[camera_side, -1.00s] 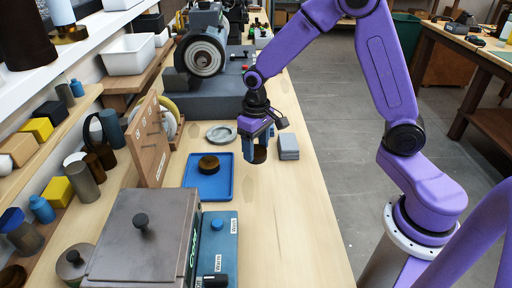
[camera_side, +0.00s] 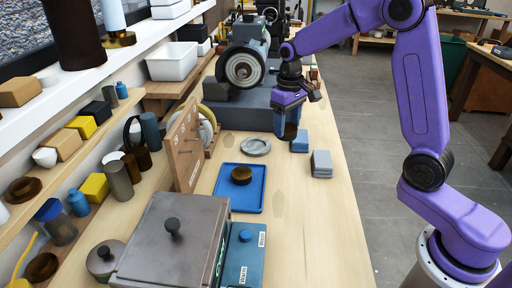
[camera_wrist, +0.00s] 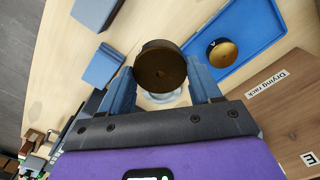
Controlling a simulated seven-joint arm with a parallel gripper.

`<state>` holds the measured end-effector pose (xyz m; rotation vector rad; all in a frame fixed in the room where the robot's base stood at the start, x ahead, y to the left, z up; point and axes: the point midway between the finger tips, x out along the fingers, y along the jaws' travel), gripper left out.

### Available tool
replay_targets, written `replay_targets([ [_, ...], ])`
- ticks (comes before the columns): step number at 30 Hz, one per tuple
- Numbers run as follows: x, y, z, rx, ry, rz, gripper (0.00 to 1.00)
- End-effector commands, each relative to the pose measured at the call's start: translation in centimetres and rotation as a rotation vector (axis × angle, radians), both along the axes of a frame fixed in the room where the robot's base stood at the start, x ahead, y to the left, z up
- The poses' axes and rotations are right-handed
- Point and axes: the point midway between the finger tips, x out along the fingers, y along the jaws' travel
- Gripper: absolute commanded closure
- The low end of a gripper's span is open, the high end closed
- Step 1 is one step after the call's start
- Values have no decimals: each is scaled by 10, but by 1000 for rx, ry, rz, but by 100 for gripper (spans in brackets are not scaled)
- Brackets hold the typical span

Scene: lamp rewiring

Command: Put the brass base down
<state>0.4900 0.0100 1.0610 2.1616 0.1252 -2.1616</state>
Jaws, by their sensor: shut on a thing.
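My gripper (camera_wrist: 163,85) is shut on the dark brass base (camera_wrist: 160,66), a round disc held between the blue fingertips in the wrist view. In the side view my gripper (camera_side: 287,122) hangs over the bench, right of the round grey dish (camera_side: 256,147) and behind the blue tray (camera_side: 222,207). The held base cannot be made out there. A second, similar brass disc (camera_side: 241,175) lies in the blue tray; it also shows in the wrist view (camera_wrist: 222,53). The grey dish is partly hidden behind the held base in the wrist view.
A lidded grey box (camera_side: 172,240) is in front. The bench's front right is clear.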

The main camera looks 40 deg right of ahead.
Motion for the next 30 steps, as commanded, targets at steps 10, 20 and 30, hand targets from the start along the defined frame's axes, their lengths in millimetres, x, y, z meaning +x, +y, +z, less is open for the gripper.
replay_targets([
  [10,12,-7,9,0,0,1,68],
  [20,66,-7,-16,0,1,0,68],
  [30,113,-6,-52,0,2,0,68],
])
